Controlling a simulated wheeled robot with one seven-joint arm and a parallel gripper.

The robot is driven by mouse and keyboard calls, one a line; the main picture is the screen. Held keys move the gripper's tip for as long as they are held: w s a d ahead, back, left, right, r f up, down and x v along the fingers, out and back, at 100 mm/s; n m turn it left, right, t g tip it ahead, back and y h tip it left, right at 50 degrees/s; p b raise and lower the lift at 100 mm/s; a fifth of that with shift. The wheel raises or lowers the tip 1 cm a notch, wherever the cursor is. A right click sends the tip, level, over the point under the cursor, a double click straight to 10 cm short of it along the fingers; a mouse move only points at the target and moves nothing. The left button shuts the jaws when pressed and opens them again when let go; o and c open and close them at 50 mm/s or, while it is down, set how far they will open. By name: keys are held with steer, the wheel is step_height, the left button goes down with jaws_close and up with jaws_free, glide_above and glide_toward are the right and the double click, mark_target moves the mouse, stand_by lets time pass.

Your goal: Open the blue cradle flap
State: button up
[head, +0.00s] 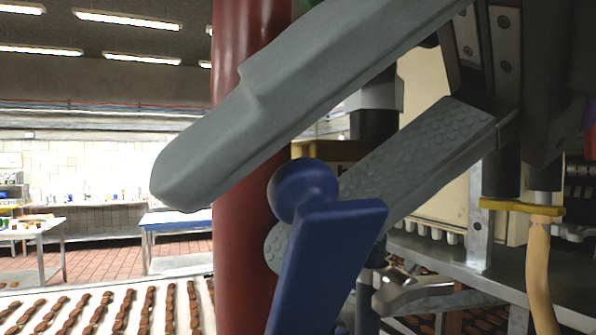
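The blue flap part (325,255) stands at the lower middle of the head view, a flat slanted blue piece with a round blue knob (303,188) at its upper left. Its lower end runs out of the picture. My gripper (228,217) reaches in from the upper right with its two grey fingers spread apart. The knob shows between the fingers, and the blue piece covers part of the lower, studded finger. I cannot tell whether either finger touches the blue part. Nothing is gripped. The cradle itself cannot be made out.
A thick dark red column (240,270) stands close behind the fingers. A conveyor with rows of brown pieces (110,310) runs at the lower left. Machine framing (470,270) and a hose (538,265) crowd the right. Work tables (180,220) stand farther back on the left.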

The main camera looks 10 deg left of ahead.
steer(key=b+v, duration=0.1)
steer(key=v, duration=0.6)
steer(key=shift+d+r+b, duration=0.25)
steer(key=shift+d+b, duration=0.05)
steer(key=shift+b, duration=0.05)
steer(key=shift+w+d, duration=0.1)
steer(key=shift+d, duration=0.05)
